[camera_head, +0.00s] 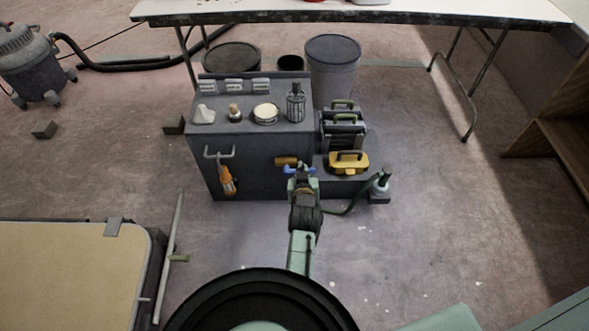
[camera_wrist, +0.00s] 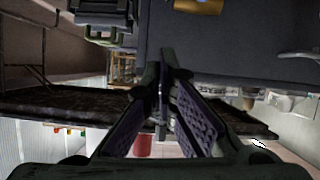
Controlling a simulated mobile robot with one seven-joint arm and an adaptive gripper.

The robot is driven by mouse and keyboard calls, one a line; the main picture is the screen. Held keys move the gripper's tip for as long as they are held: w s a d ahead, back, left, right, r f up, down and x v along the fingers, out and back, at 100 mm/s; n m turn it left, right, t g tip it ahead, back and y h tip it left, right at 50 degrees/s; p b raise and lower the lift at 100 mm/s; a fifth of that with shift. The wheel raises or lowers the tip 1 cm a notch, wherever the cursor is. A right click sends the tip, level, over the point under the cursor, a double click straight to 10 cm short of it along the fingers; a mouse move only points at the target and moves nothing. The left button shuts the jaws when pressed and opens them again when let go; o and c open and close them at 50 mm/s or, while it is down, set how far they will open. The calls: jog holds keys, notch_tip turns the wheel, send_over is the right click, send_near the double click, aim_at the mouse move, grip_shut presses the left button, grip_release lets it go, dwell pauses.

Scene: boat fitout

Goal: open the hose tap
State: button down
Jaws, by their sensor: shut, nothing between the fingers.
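The hose tap shows in the head view as a small blue handle (camera_head: 290,170) at the front face of the dark grey cabinet, mostly hidden behind my gripper. A brass-coloured cylinder (camera_head: 286,160) sits just above it on the cabinet front. My gripper (camera_head: 302,172) is at the blue handle in the head view; I cannot tell whether it touches it. In the wrist view my fingers (camera_wrist: 166,65) are closed together with nothing between them. A brass piece (camera_wrist: 198,5) shows at the top edge of the wrist view. The blue handle does not show clearly there.
The cabinet (camera_head: 240,150) carries a brush, tins and a wire holder on top. To the right are a yellow case (camera_head: 348,163) and a dark green hose (camera_head: 350,207). A tan panel (camera_head: 65,270) lies front left.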

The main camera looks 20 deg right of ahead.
jog(key=w+d+f, duration=0.1)
jog(key=w+f, duration=0.1)
jog(key=w+d+f, duration=0.1)
jog(key=w+f, duration=0.1)
jog(key=w, duration=0.1)
jog(key=w+d+f, duration=0.1)
jog(key=w+f, duration=0.1)
jog(key=f, duration=0.1)
jog(key=shift+w, duration=0.3)
jog(key=shift+s+f, duration=0.15)
jog(key=shift+f, duration=0.35)
jog(key=shift+s+d+f+b, duration=0.15)
jog(key=shift+s+f+b, duration=0.05)
jog(key=shift+f+b, duration=0.6)
